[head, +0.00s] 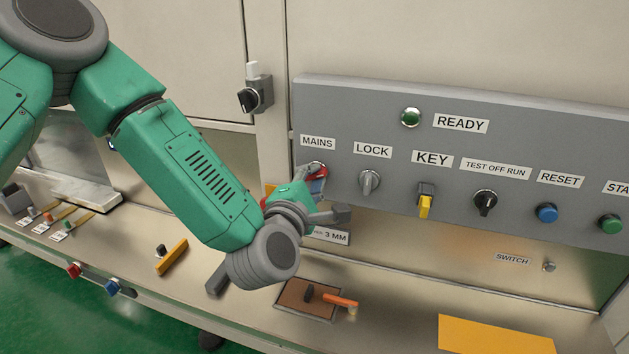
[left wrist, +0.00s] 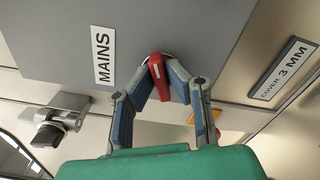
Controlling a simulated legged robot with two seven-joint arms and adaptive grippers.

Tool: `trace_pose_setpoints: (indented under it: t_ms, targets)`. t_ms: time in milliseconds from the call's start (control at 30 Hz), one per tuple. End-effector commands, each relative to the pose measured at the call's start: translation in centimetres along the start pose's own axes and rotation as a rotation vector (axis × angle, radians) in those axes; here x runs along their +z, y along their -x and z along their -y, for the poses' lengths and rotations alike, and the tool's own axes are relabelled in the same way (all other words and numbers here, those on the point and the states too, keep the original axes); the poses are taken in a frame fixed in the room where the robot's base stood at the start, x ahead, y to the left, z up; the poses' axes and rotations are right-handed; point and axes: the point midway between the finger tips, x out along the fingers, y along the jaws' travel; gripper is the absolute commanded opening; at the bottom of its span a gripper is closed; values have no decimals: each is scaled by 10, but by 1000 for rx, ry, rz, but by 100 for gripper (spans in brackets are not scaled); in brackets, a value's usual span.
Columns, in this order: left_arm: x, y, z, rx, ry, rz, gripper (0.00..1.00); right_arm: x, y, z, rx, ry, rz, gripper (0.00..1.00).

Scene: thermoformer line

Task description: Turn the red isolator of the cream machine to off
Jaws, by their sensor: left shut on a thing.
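The red isolator handle (left wrist: 158,78) sits under the MAINS label (left wrist: 103,55) on the grey panel of the cream machine. My left gripper (left wrist: 160,80) is shut on the red handle, with one finger on each side of it. In the head view the red isolator (head: 319,170) is partly hidden behind my left gripper (head: 318,185). The MAINS label (head: 318,142) shows just above it. Which position the handle points to cannot be read clearly. My right gripper is not in view.
The panel carries a LOCK knob (head: 369,182), a yellow key (head: 424,205), a black selector (head: 485,201) and buttons to the right. A black-handled latch (head: 250,98) is on the door post. Below, the bench holds a yellow bar (head: 172,257) and a brown tray (head: 290,296).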

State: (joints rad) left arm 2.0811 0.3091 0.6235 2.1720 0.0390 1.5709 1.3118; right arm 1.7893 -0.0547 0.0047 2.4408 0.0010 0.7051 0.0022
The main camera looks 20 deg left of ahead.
Motion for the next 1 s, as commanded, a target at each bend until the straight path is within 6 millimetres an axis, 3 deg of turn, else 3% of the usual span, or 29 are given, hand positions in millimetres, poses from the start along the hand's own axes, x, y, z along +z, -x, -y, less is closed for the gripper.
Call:
trace_pose_setpoints:
  t_ms: [33, 500, 1000]
  targets:
    - [-1, 3, 7, -17, -45, 0, 0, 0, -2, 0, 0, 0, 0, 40]
    - [-2, 3, 10, -21, -364, 1, 0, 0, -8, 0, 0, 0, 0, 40]
    - [-3, 3, 11, -23, -444, 1, 0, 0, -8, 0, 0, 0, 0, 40]
